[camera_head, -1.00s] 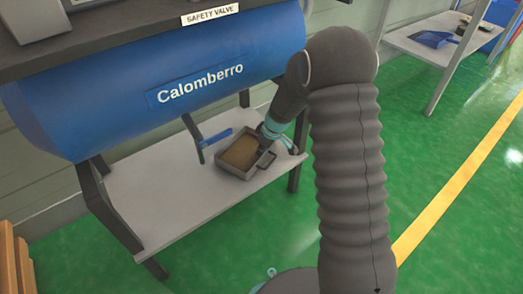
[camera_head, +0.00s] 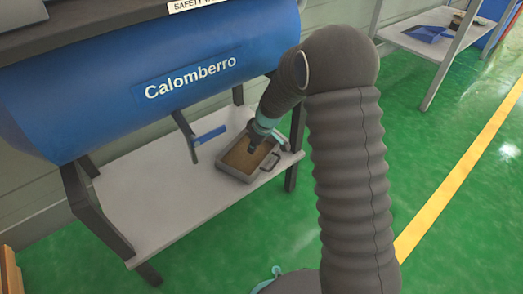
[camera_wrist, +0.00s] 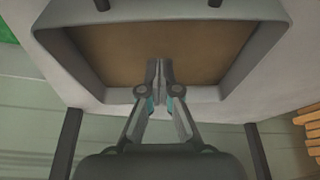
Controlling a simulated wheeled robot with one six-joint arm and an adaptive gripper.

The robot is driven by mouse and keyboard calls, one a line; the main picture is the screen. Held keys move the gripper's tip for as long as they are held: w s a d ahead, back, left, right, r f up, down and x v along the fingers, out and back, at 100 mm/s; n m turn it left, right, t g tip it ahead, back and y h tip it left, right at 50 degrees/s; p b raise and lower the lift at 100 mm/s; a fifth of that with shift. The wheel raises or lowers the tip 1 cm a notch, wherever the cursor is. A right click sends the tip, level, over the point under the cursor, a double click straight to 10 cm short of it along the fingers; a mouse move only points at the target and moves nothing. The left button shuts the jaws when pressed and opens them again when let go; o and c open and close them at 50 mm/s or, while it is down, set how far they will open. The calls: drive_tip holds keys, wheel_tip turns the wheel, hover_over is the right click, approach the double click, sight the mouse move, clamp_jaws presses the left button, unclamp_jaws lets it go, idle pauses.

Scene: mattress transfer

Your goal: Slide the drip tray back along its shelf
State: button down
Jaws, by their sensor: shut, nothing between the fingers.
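The drip tray (camera_head: 232,171) is a shallow grey box with a brown inside and a handle on its right side. It sits near the right end of the pale shelf (camera_head: 150,205), under the blue tank. My gripper (camera_head: 253,149) points down at the tray's inside, by its far wall. In the wrist view the gripper (camera_wrist: 159,66) is shut and empty, its fingertips over the brown inside of the tray (camera_wrist: 57,32). I cannot tell whether the fingertips touch the tray's wall or floor.
The blue tank (camera_head: 100,105) hangs low over the shelf. A blue-handled lever (camera_head: 209,136) stands just left of the tray. Dark legs (camera_head: 92,215) hold up the shelf. A second shelf unit (camera_head: 440,35) stands at upper right.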

drive_tip(key=p+v, duration=0.1)
drive_tip(key=v, duration=0.9)
drive_tip(key=shift+s+d, duration=0.1)
drive_tip(key=shift+d, duration=0.05)
drive_tip(key=s+d+m+g+h, duration=0.1)
drive_tip(key=s+d+m+g, duration=0.15)
drive_tip(key=s+m, duration=0.5)
drive_tip(key=s+d+r+m+t+h+p, duration=0.1)
drive_tip(key=s+d+r, duration=0.5)
drive_tip(key=s+r, duration=0.6)
drive_tip(key=s+d+r+m+t+h+p, duration=0.1)
drive_tip(key=s+d+r+m+t+p, duration=0.2)
drive_tip(key=s+r, duration=0.9)
drive_tip(key=d+r+t+p, duration=0.2)
drive_tip(key=d+p, duration=0.1)
drive_tip(key=p, duration=0.1)
drive_tip(key=shift+d+r, duration=0.15)
drive_tip(key=shift+d, duration=0.1)
drive_tip(key=shift+s, duration=0.1)
